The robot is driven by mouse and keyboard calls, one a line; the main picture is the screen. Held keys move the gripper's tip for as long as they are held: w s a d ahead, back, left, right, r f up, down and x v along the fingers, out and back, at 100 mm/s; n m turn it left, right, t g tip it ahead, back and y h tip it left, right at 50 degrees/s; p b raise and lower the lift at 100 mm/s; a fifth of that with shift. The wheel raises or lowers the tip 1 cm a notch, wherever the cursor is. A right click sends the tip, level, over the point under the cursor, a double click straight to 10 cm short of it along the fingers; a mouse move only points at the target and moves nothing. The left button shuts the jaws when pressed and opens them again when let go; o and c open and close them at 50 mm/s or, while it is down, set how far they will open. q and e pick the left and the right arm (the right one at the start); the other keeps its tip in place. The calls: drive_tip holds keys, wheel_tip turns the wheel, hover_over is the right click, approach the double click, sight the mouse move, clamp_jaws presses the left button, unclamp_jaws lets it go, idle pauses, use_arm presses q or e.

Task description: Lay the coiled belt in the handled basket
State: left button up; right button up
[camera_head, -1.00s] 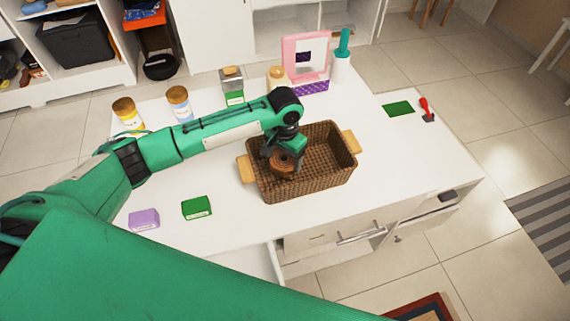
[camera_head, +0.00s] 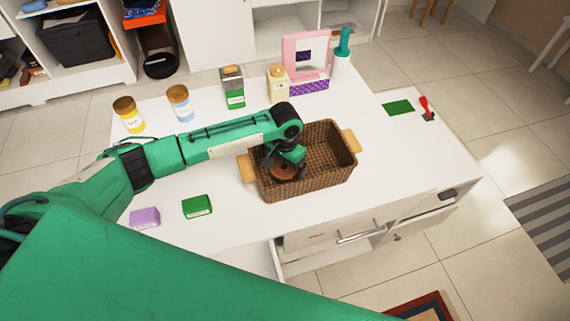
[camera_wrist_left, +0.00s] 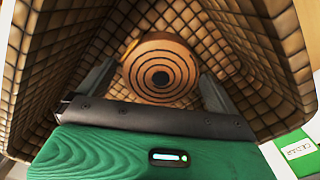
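The coiled belt (camera_head: 284,172), a brown spiral disc, is inside the handled basket (camera_head: 335,170), a brown woven basket with wooden handles, towards its left end. My left gripper (camera_head: 286,163) reaches down into the basket over the belt. Whether the belt touches the basket floor is hard to tell. My right gripper is not in view.
The basket stands on a white top. Purple (camera_head: 145,217) and green (camera_head: 197,206) boxes lie in front at left. Jars (camera_head: 128,115), a dispenser (camera_head: 233,87) and a pink frame (camera_head: 306,55) stand behind. A drawer (camera_head: 335,249) is open below. The top's right side is mostly clear.

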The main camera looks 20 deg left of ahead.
sight(285, 166)
use_arm(q)
wheel_tip(285, 166, up, 12)
drive_tip(key=b, duration=0.1)
drive_tip(key=shift+r, duration=0.15)
idle(0.4)
idle(0.4)
